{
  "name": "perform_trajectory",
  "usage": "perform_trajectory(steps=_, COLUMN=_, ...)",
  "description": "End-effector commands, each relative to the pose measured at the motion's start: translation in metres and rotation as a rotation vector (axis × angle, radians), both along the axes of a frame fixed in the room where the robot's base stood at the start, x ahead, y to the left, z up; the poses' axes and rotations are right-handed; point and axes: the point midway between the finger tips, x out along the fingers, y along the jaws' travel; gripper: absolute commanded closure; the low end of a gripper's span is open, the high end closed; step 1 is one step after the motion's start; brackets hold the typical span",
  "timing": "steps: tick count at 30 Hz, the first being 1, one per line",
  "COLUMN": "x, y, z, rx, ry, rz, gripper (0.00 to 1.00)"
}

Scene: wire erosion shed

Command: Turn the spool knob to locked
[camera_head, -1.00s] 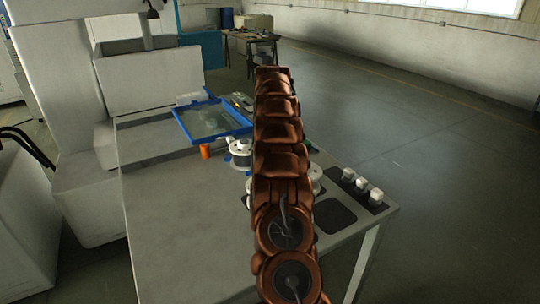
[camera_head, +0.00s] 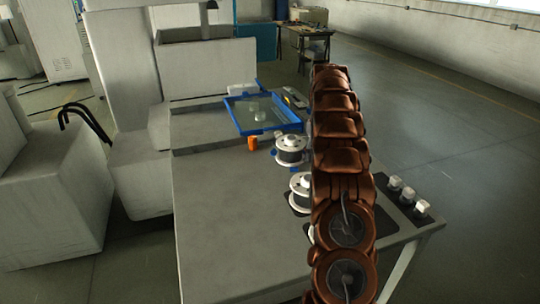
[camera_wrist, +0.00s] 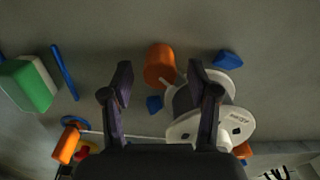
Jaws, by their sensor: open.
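Two white-flanged spools stand on the grey table in the head view: a far one (camera_head: 291,150) and a nearer one (camera_head: 301,190), partly behind my arm. Three pale knobs (camera_head: 408,194) stand in a row on a dark strip at the table's right edge; I cannot tell which one is the spool knob, nor its setting. My gripper (camera_wrist: 160,71) shows in the wrist view with its two fingers apart and nothing held. A white spool (camera_wrist: 210,113) lies below and beyond the right finger, which partly covers it. My arm hides the gripper in the head view.
An orange cylinder (camera_head: 253,143) stands left of the far spool; an orange cylinder also shows in the wrist view (camera_wrist: 160,64). A blue-framed tray (camera_head: 262,114) lies at the table's back. A green-and-white block (camera_wrist: 28,84) is at the wrist view's left. The table's front left is clear.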

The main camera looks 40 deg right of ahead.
Motion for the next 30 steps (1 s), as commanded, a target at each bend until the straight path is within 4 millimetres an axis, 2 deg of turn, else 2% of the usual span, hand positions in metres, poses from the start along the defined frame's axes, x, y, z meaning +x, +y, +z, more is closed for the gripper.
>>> perform_trajectory(steps=12, x=-0.0016, y=-0.0012, z=0.0016, rx=0.0, ry=0.002, rz=0.295, gripper=0.4)
perform_trajectory(steps=30, x=-0.0009, y=-0.0014, z=0.002, rx=-0.001, ry=0.0, rz=0.599, gripper=0.4)
